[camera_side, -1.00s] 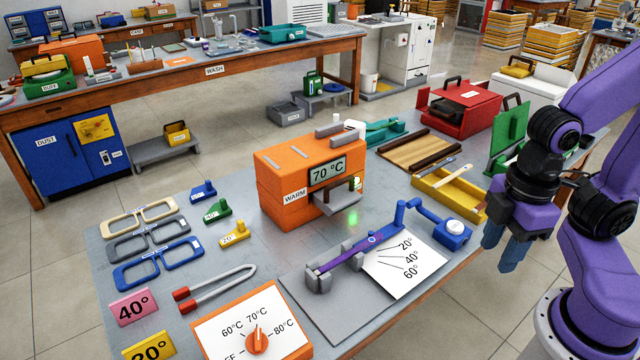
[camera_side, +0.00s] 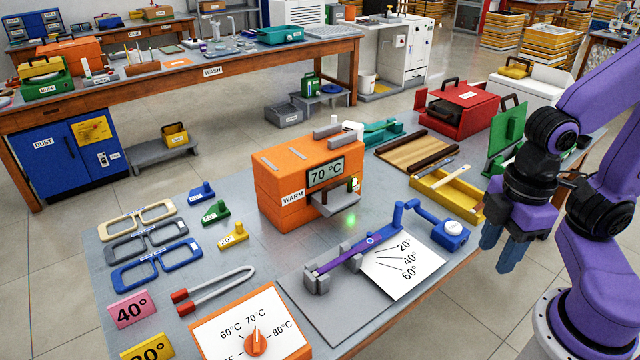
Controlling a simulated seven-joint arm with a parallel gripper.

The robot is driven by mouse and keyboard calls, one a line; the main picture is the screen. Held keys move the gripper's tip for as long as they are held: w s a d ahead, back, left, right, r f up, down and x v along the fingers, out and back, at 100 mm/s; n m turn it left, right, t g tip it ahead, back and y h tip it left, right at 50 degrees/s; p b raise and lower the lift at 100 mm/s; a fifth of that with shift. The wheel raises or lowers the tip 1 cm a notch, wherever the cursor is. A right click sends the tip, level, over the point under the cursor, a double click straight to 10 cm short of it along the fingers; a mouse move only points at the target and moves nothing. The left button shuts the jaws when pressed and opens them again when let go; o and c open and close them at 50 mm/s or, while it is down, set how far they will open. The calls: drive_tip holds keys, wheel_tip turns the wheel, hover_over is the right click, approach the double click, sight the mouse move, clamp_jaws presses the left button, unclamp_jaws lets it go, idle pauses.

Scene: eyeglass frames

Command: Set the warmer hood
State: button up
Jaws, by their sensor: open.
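The orange warmer (camera_side: 283,208) stands near the middle of the table, labelled WARM, with a display (camera_side: 325,172) reading 70 °C. Its upper orange part (camera_side: 298,160) sits on the lower body; I cannot tell for certain whether this is the hood. A grey ledge (camera_side: 335,204) sticks out of its front beside a green glow. An orange dial panel (camera_side: 235,333) lies at the front edge, with its knob (camera_side: 256,343) pointing up near 70 °C. My gripper (camera_side: 497,245) hangs at the right, well away from the warmer, pointing down, open and empty.
A purple temple arm (camera_side: 345,255) rests on a grey fixture beside an angle card (camera_side: 405,268). Three frames (camera_side: 150,245), small colored blocks (camera_side: 232,236) and red-tipped tongs (camera_side: 215,290) lie left. A yellow tray (camera_side: 450,193) and red case (camera_side: 462,105) stand behind right.

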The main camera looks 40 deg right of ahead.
idle(0.4)
drive_tip(key=w+a+r+n, duration=0.1)
drive_tip(key=w+a, duration=0.1)
drive_tip(key=w, duration=0.3)
drive_tip(key=w+a+r, duration=0.2)
drive_tip(key=w, duration=0.4)
drive_tip(key=n+t, duration=0.2)
drive_tip(key=n, duration=0.2)
hover_over(340, 181)
drive_tip(key=s, duration=0.4)
drive_tip(key=w+f, duration=0.1)
drive_tip(key=f, duration=0.4)
drive_tip(key=w+f, duration=0.1)
drive_tip(key=f, duration=0.5)
drive_tip(key=w+f, duration=0.1)
drive_tip(key=f, duration=0.4)
drive_tip(key=shift+w+f, duration=0.35)
drive_tip(key=shift+s, duration=0.1)
clamp_jaws()
